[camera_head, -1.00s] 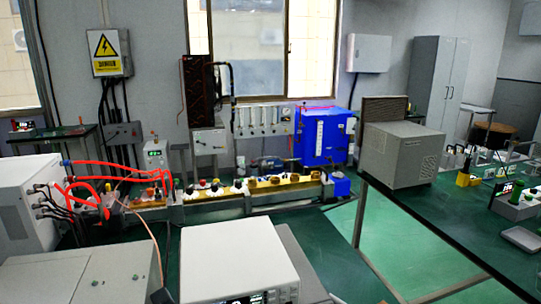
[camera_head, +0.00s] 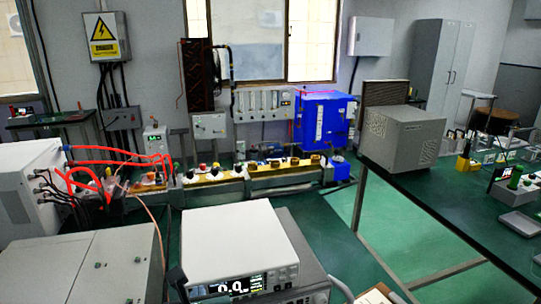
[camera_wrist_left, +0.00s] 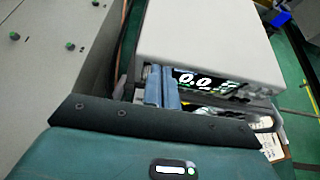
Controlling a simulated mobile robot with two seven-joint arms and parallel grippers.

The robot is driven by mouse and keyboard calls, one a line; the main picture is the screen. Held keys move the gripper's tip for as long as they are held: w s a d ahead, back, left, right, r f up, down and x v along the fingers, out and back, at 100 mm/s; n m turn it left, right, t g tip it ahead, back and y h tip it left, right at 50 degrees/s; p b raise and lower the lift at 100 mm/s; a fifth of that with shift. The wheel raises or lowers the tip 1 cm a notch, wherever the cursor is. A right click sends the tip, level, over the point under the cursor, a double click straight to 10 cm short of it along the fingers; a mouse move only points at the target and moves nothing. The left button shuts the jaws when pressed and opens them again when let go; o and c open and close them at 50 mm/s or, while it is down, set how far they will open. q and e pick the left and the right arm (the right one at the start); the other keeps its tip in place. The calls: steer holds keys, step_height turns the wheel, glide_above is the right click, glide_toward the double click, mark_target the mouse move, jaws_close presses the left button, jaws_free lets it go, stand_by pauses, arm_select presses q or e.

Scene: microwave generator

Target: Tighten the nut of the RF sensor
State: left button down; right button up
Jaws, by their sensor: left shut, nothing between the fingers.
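My left gripper (camera_head: 177,281) shows as a small dark part at the bottom, by the left front edge of a white bench meter (camera_head: 235,240). In the left wrist view its two blue-grey fingers (camera_wrist_left: 161,86) are together and empty, in front of the meter's face (camera_wrist_left: 205,82). The meter's display reads about 0.0. A long row of waveguide parts (camera_head: 250,172) with brass-coloured and dark fittings lies on the bench further back. I cannot pick out the RF sensor or its nut at this size. My right gripper is not in view.
A grey cabinet (camera_head: 80,268) stands left of the meter. A white unit with red hoses (camera_head: 110,158) is at the far left. A blue box (camera_head: 325,118) and a grey box (camera_head: 403,138) stand behind.

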arm_select(q)
steer(key=shift+s+d+f, duration=0.1)
steer(key=shift+f, duration=0.15)
steer(key=shift+r, duration=0.1)
stand_by(0.3)
steer(key=shift+d+r, duration=0.1)
steer(key=shift+r, duration=0.15)
steer(key=shift+s+d+r, duration=0.1)
steer(key=shift+s+d, duration=0.15)
steer(key=shift+s, duration=0.65)
steer(key=shift+s+d+r, duration=0.1)
steer(key=shift+s+d, duration=0.2)
steer(key=shift+s, duration=0.65)
steer(key=shift+s+d, duration=0.25)
steer(key=shift+s, duration=0.65)
